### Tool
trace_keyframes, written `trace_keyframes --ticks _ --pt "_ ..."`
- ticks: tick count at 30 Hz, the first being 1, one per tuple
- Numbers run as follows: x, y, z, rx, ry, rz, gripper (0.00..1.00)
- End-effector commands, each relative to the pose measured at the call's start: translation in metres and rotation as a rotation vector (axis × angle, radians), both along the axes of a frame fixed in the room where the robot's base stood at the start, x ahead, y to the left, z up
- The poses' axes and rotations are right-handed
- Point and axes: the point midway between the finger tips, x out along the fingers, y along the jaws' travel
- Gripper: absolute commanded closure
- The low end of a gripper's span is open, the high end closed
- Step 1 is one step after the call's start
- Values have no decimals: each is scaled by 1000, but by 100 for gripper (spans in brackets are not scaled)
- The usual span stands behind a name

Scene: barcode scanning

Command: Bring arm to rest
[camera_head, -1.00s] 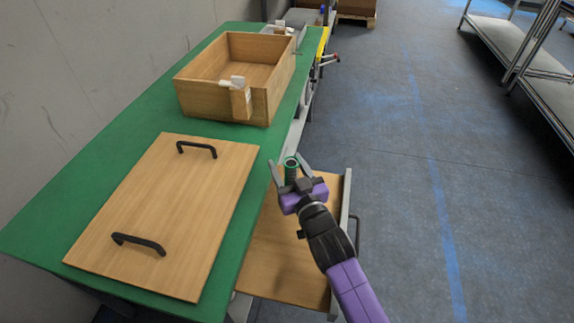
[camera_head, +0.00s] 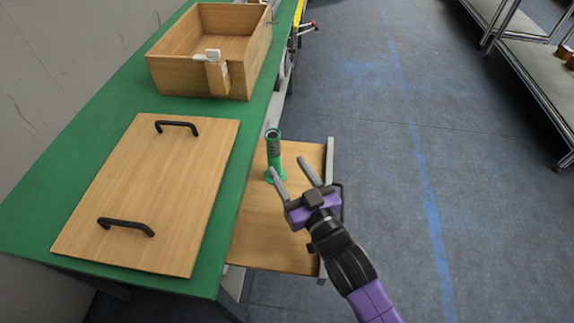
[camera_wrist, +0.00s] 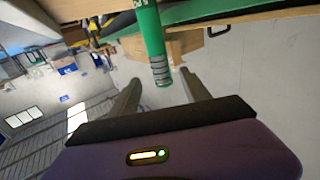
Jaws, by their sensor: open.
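My gripper (camera_head: 295,181) is open and empty over the open drawer (camera_head: 262,243) in the head view. A green cylinder with a flared base and a dark printed band (camera_head: 274,157) stands upright in the drawer, just beyond my fingertips and apart from them. In the wrist view the green cylinder (camera_wrist: 150,35) shows at the top, ahead of the two spread fingers (camera_wrist: 158,92).
A green table (camera_head: 88,125) stands left of the drawer. On it lie a wooden lid with two black handles (camera_head: 150,195) and a wooden box (camera_head: 178,82) with a white device (camera_head: 207,55) at its front. Open blue-grey floor (camera_head: 400,180) lies to the right.

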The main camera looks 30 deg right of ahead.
Motion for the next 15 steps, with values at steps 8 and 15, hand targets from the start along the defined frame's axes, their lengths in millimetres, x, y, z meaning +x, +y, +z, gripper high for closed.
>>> trace_keyframes --ticks 8,15 --pt "0 0 0 0 0 0 45" --pt "0 1 4 -14 -14 3 45"
